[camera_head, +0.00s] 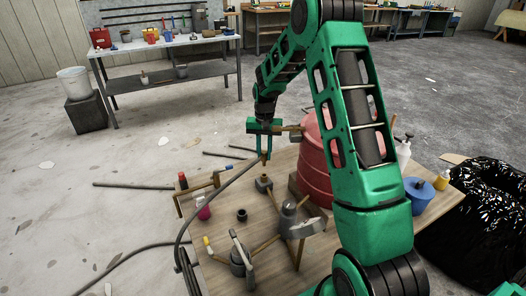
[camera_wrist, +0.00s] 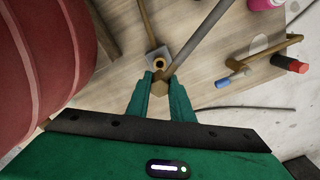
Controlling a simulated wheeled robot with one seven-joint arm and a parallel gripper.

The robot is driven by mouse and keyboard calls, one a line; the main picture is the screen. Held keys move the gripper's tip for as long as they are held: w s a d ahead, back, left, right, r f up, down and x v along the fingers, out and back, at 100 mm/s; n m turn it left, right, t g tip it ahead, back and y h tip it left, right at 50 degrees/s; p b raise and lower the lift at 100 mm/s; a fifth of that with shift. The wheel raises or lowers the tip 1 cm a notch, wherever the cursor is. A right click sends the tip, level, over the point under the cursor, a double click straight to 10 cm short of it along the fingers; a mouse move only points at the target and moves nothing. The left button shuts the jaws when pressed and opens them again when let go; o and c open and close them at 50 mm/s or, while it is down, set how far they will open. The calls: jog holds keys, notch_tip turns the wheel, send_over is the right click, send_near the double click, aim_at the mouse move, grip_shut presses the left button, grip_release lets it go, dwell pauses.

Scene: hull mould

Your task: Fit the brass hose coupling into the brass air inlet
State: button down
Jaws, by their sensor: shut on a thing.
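My gripper (camera_wrist: 160,83) is shut on the brass hose coupling (camera_wrist: 160,87), which shows as a brass hex end between the green fingertips in the wrist view. In the head view the coupling is too small to make out well, and my gripper (camera_head: 264,157) points down above the table. A grey hose (camera_wrist: 198,35) runs from the coupling; in the head view it curves down to the left. The brass air inlet (camera_wrist: 159,62), an open ring on a grey block, lies just beyond the fingertips in the wrist view. In the head view the inlet (camera_head: 263,183) stands below my gripper, and the coupling appears apart from it.
A wooden rack (camera_head: 198,192) with red and blue pieces, a dark cup (camera_head: 242,215) and a grey clamp-like tool (camera_head: 241,255) are on the wooden table (camera_head: 222,238). A black bag (camera_head: 480,205) is at the right.

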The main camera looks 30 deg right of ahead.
aim_at(264, 152)
jog(key=shift+f, duration=1.95)
jog(key=shift+f, duration=1.75)
jog(key=c, duration=1.5)
grip_release()
notch_tip(264, 152, up, 11)
jog(key=shift+f, duration=0.2)
